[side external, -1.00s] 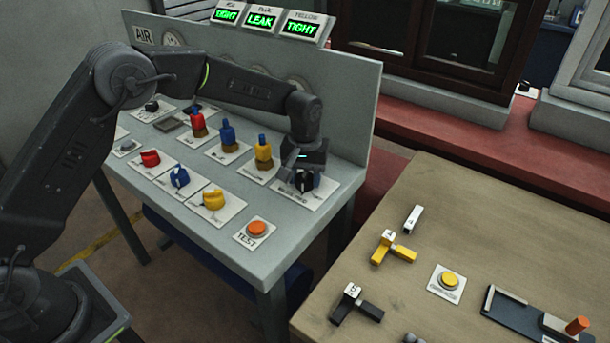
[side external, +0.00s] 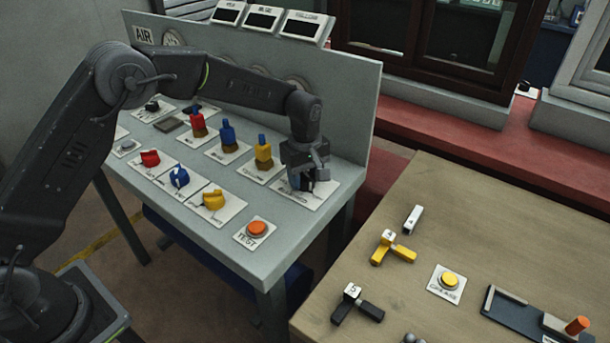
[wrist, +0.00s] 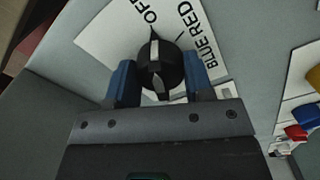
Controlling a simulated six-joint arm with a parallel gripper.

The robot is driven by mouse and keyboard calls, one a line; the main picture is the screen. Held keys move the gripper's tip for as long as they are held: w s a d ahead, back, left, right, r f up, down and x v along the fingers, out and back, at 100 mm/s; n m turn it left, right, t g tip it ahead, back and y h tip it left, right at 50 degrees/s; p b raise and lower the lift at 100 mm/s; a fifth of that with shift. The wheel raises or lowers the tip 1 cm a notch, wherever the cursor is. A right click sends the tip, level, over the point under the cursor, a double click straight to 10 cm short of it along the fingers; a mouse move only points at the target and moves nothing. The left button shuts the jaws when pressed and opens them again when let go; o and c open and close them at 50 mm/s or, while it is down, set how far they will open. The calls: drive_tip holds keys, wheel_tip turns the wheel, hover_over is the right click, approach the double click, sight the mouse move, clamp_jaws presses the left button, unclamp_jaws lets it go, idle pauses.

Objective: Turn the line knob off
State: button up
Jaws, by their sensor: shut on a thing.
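The line knob (wrist: 158,68) is black with a white pointer line. It sits on a white plate (wrist: 100,38) printed OFF, BLUE and RED. The pointer faces up in the wrist view, roughly toward the OFF lettering. My gripper (wrist: 163,80) is shut on the knob, with one blue finger pad on each side. In the side view my gripper (side external: 306,176) is low over the plate (side external: 322,193) at the right end of the grey panel, and it mostly hides the knob.
Yellow (side external: 264,152), blue (side external: 228,135) and red (side external: 198,123) valves stand left of my gripper. Yellow (side external: 213,200), blue (side external: 179,178) and red (side external: 150,158) handles sit nearer the front. An orange TEST button (side external: 256,228) is at the front. Three display screens (side external: 263,17) are dark.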

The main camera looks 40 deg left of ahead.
sight(305, 173)
drive_tip(key=shift+r+n, duration=0.1)
drive_tip(key=shift+n, duration=0.2)
drive_tip(key=o, duration=0.9)
drive_tip(key=shift+r, duration=6.9)
